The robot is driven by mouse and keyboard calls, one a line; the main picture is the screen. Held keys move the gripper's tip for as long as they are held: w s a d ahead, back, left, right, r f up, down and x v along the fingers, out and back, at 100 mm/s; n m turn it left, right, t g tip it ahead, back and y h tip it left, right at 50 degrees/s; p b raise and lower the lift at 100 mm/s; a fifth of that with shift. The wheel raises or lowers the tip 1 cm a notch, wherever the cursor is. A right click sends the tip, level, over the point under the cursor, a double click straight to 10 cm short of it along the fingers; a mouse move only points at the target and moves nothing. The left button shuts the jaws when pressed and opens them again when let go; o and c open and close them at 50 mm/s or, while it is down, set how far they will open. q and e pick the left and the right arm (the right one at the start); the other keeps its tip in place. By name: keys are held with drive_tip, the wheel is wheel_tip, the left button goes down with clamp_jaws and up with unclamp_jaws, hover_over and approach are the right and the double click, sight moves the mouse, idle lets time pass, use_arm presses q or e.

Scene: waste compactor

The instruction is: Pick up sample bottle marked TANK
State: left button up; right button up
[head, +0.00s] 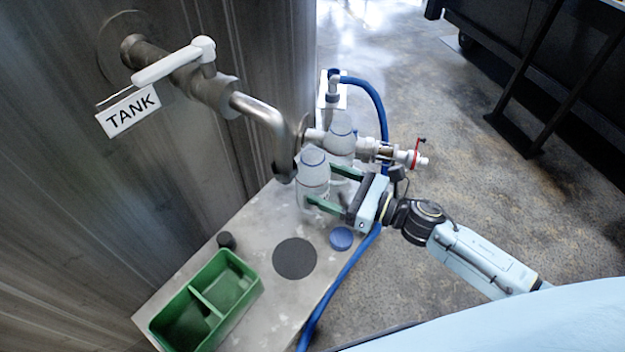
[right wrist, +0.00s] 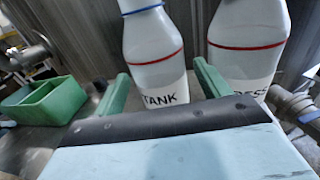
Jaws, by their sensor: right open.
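The bottle marked TANK (right wrist: 155,55) stands upright in the right wrist view, pale with a red line around it and a blue band near the top. In the head view the same bottle (head: 313,165) stands on the grey bench under the bent pipe. My right gripper (head: 321,186) is open, with its green fingers on either side of the bottle's lower part. In the right wrist view the gripper (right wrist: 161,72) shows the bottle between its fingers; contact cannot be told. My left gripper is not in view.
A second bottle (head: 341,133), its label ending in "ESS" in the right wrist view, stands close beside it. The bench holds a green divided tray (head: 216,337), a black disc (head: 295,258), a blue cap (head: 341,238) and a small black cap (head: 226,240). A blue hose (head: 345,275) runs alongside.

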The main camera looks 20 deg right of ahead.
sight(306, 175)
drive_tip(key=shift+x, duration=2.75)
drive_tip(key=shift+s+a+r, duration=0.1)
drive_tip(key=shift+r, duration=0.05)
drive_tip(key=c, duration=0.7)
drive_tip(key=shift+c, duration=0.2)
drive_tip(key=shift+r, duration=0.15)
